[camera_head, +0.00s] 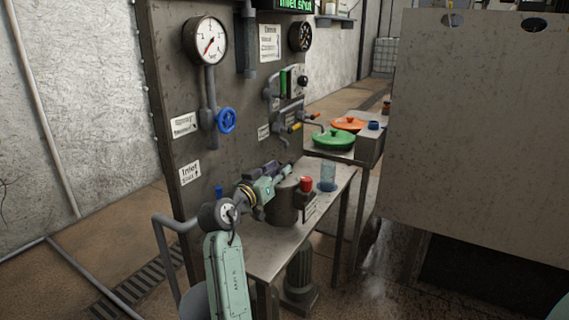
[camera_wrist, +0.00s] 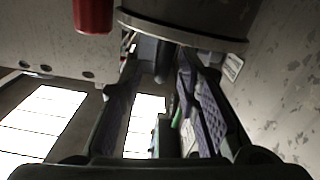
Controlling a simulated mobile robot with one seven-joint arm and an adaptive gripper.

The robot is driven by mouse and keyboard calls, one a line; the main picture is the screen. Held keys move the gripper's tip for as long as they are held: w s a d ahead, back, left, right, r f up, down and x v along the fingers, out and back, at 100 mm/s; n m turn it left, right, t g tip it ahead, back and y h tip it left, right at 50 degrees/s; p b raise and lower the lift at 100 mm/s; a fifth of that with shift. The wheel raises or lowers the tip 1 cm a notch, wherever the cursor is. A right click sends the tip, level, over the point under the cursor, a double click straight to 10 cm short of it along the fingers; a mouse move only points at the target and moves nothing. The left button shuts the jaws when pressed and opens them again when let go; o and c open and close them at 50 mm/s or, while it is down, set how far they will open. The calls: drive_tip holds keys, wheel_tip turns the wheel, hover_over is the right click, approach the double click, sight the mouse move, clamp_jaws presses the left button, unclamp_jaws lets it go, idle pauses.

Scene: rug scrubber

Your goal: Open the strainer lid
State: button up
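The strainer is a dark grey cylindrical pot (camera_head: 283,208) on the metal bench. My gripper (camera_head: 286,169) is at the top of the pot, reaching over its lid from the left, and hides much of the lid. In the wrist view the pot's rim and side (camera_wrist: 190,28) fill the top. My gripper's two purple-padded fingers (camera_wrist: 160,62) stand apart there. A dark rounded piece (camera_wrist: 162,65), perhaps the lid's handle, shows between the fingertips. I cannot tell whether the fingers touch it.
The panel behind carries a gauge (camera_head: 206,41) and blue valve wheel (camera_head: 226,120). Green (camera_head: 334,139) and orange (camera_head: 349,123) lids lie on the farther bench. A large grey panel (camera_head: 480,130) blocks the right.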

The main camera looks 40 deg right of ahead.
drive_tip(key=shift+p+x, duration=0.3)
drive_tip(key=shift+x, duration=1.65)
drive_tip(key=shift+c, duration=0.4)
clamp_jaws()
